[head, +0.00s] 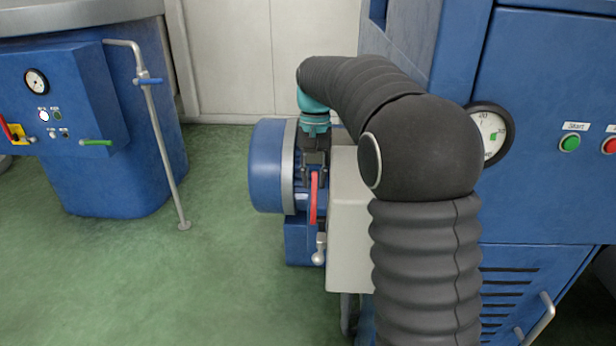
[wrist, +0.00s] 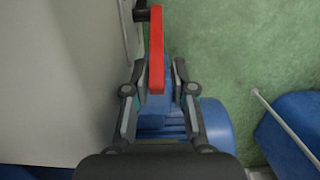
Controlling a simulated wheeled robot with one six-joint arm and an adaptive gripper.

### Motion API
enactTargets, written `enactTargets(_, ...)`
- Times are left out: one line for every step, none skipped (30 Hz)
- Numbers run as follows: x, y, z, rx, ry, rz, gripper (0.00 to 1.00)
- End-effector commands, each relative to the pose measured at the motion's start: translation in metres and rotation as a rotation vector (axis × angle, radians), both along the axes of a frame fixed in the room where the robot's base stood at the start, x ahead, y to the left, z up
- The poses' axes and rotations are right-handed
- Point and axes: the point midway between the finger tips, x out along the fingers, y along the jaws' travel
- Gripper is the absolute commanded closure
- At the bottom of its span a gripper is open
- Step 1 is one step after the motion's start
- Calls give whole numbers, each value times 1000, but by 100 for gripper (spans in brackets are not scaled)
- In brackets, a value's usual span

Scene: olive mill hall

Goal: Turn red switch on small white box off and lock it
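The small white box (head: 349,235) stands beside a blue motor, partly hidden behind my arm. It also fills the left of the wrist view (wrist: 55,75). The red switch (head: 314,199) is a long handle on the box's left side; in the head view it hangs vertically. In the wrist view the red switch (wrist: 157,50) has its near end between my fingers, with gaps on both sides. My gripper (head: 314,172) is open around that end; its fingers also show in the wrist view (wrist: 158,75). A small metal fitting (head: 319,249) is below the handle; I cannot tell whether it is a lock.
The blue motor (head: 267,165) is just left of the box. A blue machine (head: 545,130) with a gauge and buttons stands right. A blue tank (head: 110,170) with a thin pipe (head: 165,150) is at left. Green floor (head: 230,290) between is clear.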

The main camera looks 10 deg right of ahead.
Motion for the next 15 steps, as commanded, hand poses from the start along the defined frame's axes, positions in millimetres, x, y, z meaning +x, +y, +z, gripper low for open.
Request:
enactTargets(0, -1, -1, -1, 1, -1, 75)
enactTargets(0, -1, -1, -1, 1, -1, 75)
enactTargets(0, -1, -1, -1, 1, -1, 75)
enactTargets(0, -1, -1, -2, 1, -1, 75)
enactTargets(0, -1, 0, -2, 1, -1, 75)
enactTargets(0, -1, 2, -2, 2, -1, 75)
enactTargets(1, -1, 3, -2, 1, -1, 75)
enactTargets(1, -2, 6, -2, 2, -2, 75)
enactTargets(2, -2, 10, -2, -1, -3, 75)
enactTargets(3, -3, 14, -2, -1, -3, 75)
enactTargets(3, -3, 19, -2, -1, -3, 75)
enactTargets(4, -3, 26, -2, -2, -4, 75)
enactTargets(5, -4, 31, -2, -2, -4, 75)
enactTargets(7, -4, 37, -2, -3, -4, 75)
enactTargets(8, -4, 45, -1, -3, -3, 75)
